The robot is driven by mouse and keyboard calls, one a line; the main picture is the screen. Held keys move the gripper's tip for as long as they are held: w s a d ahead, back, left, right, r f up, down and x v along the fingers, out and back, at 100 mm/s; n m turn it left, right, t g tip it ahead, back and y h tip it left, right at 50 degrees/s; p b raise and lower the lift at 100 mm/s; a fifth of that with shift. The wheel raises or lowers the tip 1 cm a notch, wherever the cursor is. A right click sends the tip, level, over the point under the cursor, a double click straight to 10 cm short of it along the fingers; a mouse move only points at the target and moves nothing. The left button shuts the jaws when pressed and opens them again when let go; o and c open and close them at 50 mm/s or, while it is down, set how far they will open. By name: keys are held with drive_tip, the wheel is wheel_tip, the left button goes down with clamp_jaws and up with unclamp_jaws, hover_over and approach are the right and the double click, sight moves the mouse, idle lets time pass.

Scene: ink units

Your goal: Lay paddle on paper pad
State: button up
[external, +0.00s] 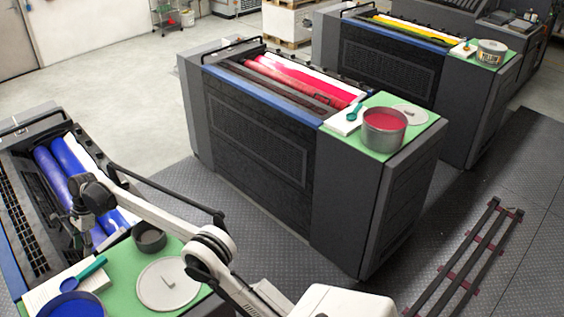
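On the near unit at lower left, a teal paddle (84,273) lies over a white paper pad (42,290), beside a pot of blue ink (72,309). On the middle unit, a teal paddle (354,112) lies on a white pad (340,125) beside a pot of red ink (385,130). On the far unit, a small paddle (467,46) lies on a pad (458,51) beside a pot with yellow ink (491,52). My arm reaches left over the near unit. My gripper (84,218) is small and dark against the blue rollers, away from the paddles; its fingers are unclear.
The near unit's green top (190,310) also holds a round grey lid (168,292) and a dark round container (149,238). Blue rollers (62,180) lie behind it. A dark rail track (465,260) runs along the floor at right. Open floor separates the units.

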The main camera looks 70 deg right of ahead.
drive_tip(key=s+a+r+n+t+h, duration=0.15)
drive_tip(key=s+r+n, duration=0.45)
drive_tip(key=s, duration=0.6)
drive_tip(key=s+a+r+n+t+h, duration=0.15)
drive_tip(key=s+r+n, duration=0.25)
drive_tip(key=s+r, duration=0.65)
drive_tip(key=s+f+n+t, duration=0.1)
drive_tip(key=s+f+n, duration=0.2)
drive_tip(key=s, duration=0.8)
drive_tip(key=s+a+f+n+t, duration=0.1)
drive_tip(key=s+f+n, duration=0.3)
drive_tip(key=s+f, duration=0.4)
drive_tip(key=s+f+n+t+h, duration=0.1)
drive_tip(key=s+f+n, duration=0.3)
drive_tip(key=s, duration=0.9)
drive_tip(key=shift+s+a+f, duration=0.3)
drive_tip(key=shift+s+f, duration=0.1)
drive_tip(key=shift+f, duration=0.55)
wheel_tip(320, 180, down, 4)
drive_tip(key=b, duration=0.4)
drive_tip(key=shift+f+b, duration=0.25)
drive_tip(key=shift+b, duration=0.05)
